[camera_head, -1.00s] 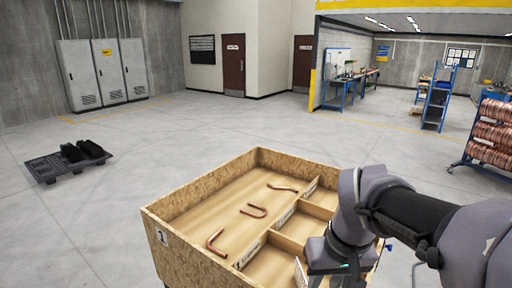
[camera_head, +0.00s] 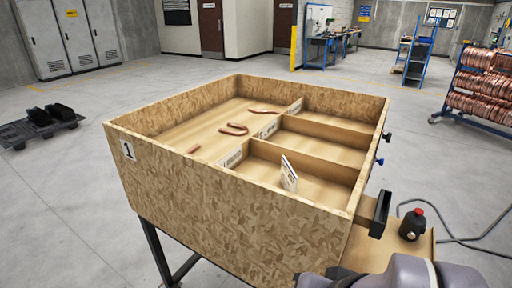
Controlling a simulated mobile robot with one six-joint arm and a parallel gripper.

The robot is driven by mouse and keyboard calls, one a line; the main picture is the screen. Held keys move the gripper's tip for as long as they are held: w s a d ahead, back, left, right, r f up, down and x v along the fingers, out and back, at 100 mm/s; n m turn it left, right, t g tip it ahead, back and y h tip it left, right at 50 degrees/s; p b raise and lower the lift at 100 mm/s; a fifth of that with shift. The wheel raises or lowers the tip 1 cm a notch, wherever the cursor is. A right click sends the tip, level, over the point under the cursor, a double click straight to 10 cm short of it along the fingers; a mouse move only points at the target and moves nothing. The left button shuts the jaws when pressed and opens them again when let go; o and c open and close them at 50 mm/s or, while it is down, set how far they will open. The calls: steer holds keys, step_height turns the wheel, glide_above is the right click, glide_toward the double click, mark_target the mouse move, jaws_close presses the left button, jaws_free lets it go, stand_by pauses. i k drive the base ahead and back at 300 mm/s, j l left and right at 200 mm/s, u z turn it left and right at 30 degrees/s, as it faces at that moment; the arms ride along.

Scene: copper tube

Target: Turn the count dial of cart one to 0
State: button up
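Cart one (camera_head: 230,210) is a chipboard box on dark legs, with a "1" label (camera_head: 128,151) on its left face. Two small knobs stick out of its right side: a black knob (camera_head: 387,137) and a blue knob (camera_head: 379,161). I cannot tell from here whether either is the count dial, and no dial numbers are readable. Three copper tubes (camera_head: 236,130) lie in the large left compartment. A white card (camera_head: 289,174) stands in the near right compartment. My gripper is out of view; only a grey part of my arm shows at the bottom right.
A side shelf (camera_head: 372,250) on the cart's right carries a red and black object (camera_head: 412,222) beside a dark bracket (camera_head: 380,213). A cable (camera_head: 470,239) lies on the floor. A copper coil rack (camera_head: 485,90) stands right; a black pallet (camera_head: 38,130) lies left.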

mark_target(388, 137)
steer(key=l, duration=0.6)
steer(key=l+z, duration=0.15)
steer(key=l, duration=0.45)
steer(key=i+l, duration=0.15)
steer(key=l, duration=0.45)
